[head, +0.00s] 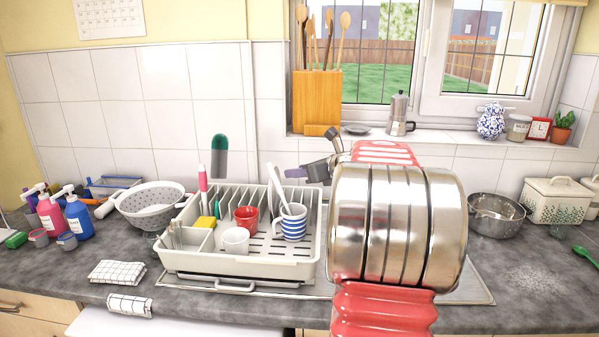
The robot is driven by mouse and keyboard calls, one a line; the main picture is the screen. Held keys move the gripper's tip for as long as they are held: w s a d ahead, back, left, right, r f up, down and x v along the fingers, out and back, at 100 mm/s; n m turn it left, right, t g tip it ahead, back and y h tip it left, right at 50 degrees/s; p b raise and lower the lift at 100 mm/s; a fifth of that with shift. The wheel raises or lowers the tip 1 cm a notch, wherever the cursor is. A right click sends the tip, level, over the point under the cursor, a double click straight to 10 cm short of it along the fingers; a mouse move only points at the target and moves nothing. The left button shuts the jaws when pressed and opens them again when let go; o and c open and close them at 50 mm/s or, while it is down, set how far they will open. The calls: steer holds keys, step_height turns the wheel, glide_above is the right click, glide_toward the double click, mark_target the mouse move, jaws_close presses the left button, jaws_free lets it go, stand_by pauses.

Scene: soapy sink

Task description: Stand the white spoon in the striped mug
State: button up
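The striped mug (293,223), blue and white, stands upright at the right side of the pale dish rack (190,262). A slim white thing (279,191) slants down to the mug's rim. It may be the white spoon, but I cannot tell whether it is inside the mug or behind it. My gripper (313,172) shows only in part, as dark and grey pieces beyond my large red and metal arm. It is above and behind the mug, apart from it. Its fingers are too small and covered to read, and I see nothing clearly held.
A red mug (246,218) and a white mug (236,241) stand left of the striped mug. A yellow sponge (205,222) is in the rack. A colander (152,205) and soap bottles (78,217) are left, a metal bowl (496,214) right. My arm hides much of the sink.

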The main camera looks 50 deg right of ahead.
steer(key=v, duration=1.3)
steer(key=shift+s, duration=0.2)
steer(key=shift+a, duration=0.15)
stand_by(0.8)
steer(key=w+a+f+n+g+y, duration=0.1)
steer(key=a+f+n+g, duration=0.1)
steer(key=a+n, duration=0.5)
steer(key=w+a+f+n+g+y, duration=0.1)
steer(key=a+f+n, duration=0.2)
steer(key=a, duration=0.9)
steer(key=w+a+f+n+g+y, duration=0.1)
steer(key=a+f+n+g+y, duration=0.1)
steer(key=a+n, duration=0.5)
steer(key=s+a+f+n+g+h, duration=0.1)
steer(key=s+a+f+n, duration=0.3)
steer(key=s+a+n, duration=0.3)
steer(key=s+a+f+n+g+h, duration=0.1)
steer(key=s+a+f+n, duration=0.4)
steer(key=a+n, duration=0.7)
steer(key=shift+s+a+f+n+g+h, duration=0.2)
steer(key=shift+s+f+n+g+h, duration=0.3)
steer(key=shift+s, duration=0.7)
steer(key=shift+s+r, duration=0.1)
steer(key=shift+r, duration=0.15)
